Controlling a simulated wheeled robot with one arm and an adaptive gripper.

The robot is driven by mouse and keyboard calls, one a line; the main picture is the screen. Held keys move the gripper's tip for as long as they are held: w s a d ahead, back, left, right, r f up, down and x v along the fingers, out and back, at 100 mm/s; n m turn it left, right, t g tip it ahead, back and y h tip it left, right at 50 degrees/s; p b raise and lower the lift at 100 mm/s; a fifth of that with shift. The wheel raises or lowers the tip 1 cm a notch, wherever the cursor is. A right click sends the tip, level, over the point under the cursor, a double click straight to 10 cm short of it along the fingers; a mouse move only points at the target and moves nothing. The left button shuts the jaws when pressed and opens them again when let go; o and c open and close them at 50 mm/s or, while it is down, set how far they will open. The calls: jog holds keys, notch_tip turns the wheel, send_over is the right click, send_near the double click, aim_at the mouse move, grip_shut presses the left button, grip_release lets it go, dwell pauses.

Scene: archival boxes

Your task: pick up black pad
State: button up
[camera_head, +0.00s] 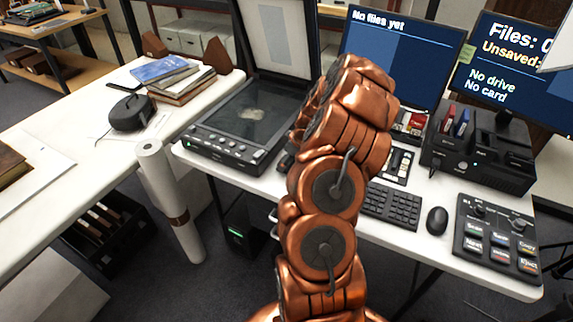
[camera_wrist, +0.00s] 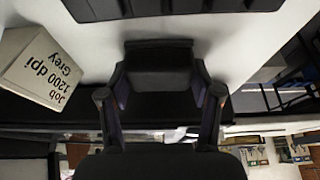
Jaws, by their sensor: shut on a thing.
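In the wrist view, my gripper (camera_wrist: 160,92) has its two dark fingers on either side of a black block-like thing (camera_wrist: 160,68), which I take to be the black pad. The fingers are shut on its sides. Its far end lies against a pale surface in the picture, and I cannot tell whether it touches it. In the head view, my copper-coloured arm covers the middle of the desk, and my gripper and the pad are hidden behind it.
A flatbed scanner (camera_head: 213,146) with raised lid stands left of my arm. A keyboard (camera_head: 392,207), mouse (camera_head: 437,221), button panel (camera_head: 497,240) and black dock (camera_head: 480,165) stand to the right, before two monitors (camera_head: 400,55). A grey-white labelled box (camera_wrist: 42,68) is near my gripper.

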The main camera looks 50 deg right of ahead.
jog(key=shift+r+b, duration=0.65)
jog(key=shift+r, duration=0.85)
jog(key=shift+a+r, duration=0.15)
jog(key=shift+r, duration=0.15)
jog(key=s+a+b, duration=0.1)
jog(key=s+a, duration=0.1)
jog(key=a, duration=0.2)
jog(key=s+a+r+b, duration=0.1)
jog(key=s+a, duration=0.1)
jog(key=a, duration=0.3)
jog(key=s+a+b, duration=0.1)
jog(key=s+a, duration=0.2)
jog(key=a, duration=0.2)
jog(key=shift+a+r, duration=0.1)
jog(key=shift+r, duration=0.1)
jog(key=shift+w, duration=0.1)
